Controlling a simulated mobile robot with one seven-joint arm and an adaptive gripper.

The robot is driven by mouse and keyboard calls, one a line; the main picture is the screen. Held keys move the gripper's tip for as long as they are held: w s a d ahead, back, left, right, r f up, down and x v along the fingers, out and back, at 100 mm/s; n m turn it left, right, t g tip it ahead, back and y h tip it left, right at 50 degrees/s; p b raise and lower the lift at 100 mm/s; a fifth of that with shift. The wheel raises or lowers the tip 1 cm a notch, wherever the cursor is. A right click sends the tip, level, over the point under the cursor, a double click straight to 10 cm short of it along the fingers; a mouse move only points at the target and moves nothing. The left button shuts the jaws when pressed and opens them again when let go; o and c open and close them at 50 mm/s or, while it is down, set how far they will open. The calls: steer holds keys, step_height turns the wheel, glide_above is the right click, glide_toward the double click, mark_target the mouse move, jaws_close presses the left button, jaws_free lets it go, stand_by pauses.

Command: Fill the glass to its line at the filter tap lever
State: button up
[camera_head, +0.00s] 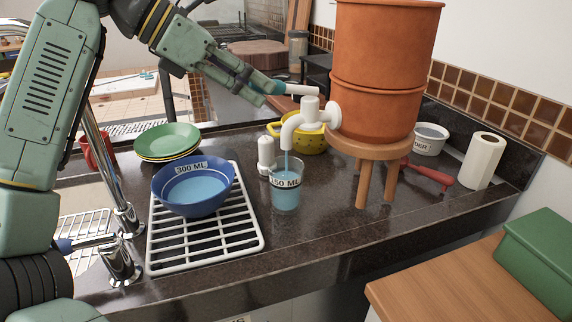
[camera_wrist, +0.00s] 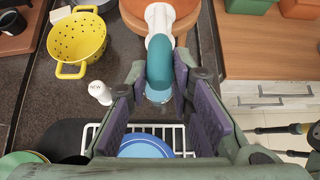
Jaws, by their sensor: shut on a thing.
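The filter tap (camera_head: 308,117) is white and sticks out from a terracotta filter (camera_head: 378,70) on a wooden stand. Its lever (camera_head: 302,90) is white with a teal end, which also shows in the wrist view (camera_wrist: 159,62). My gripper (camera_head: 268,90) is shut on the teal end; its purple pads flank it in the wrist view (camera_wrist: 158,95). A thin blue stream runs from the spout into the clear glass (camera_head: 287,200) standing upright below. The glass holds blue water and bears a "150 ML" label; the water's exact height against the line is unclear. The lever partly hides the glass in the wrist view.
A blue bowl (camera_head: 167,197) labelled "300 ML" holds water on a white rack (camera_head: 245,243), left of the glass. A small white bottle (camera_head: 266,153) stands close behind the glass. A yellow colander (camera_head: 314,143) and green plates (camera_head: 167,138) sit farther back. The front counter edge is clear.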

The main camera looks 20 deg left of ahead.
steer(key=shift+f, duration=0.1)
stand_by(0.3)
steer(key=shift+a+f+b, duration=0.1)
steer(key=shift+f+b, duration=0.5)
steer(key=shift+f, duration=0.15)
steer(key=o, duration=0.4)
steer(key=shift+f, duration=0.25)
steer(key=o, duration=0.6)
steer(key=shift+r, duration=0.2)
steer(key=shift+c, duration=0.2)
step_height(320, 180, up, 7)
steer(key=p, duration=0.6)
steer(key=shift+r, duration=0.1)
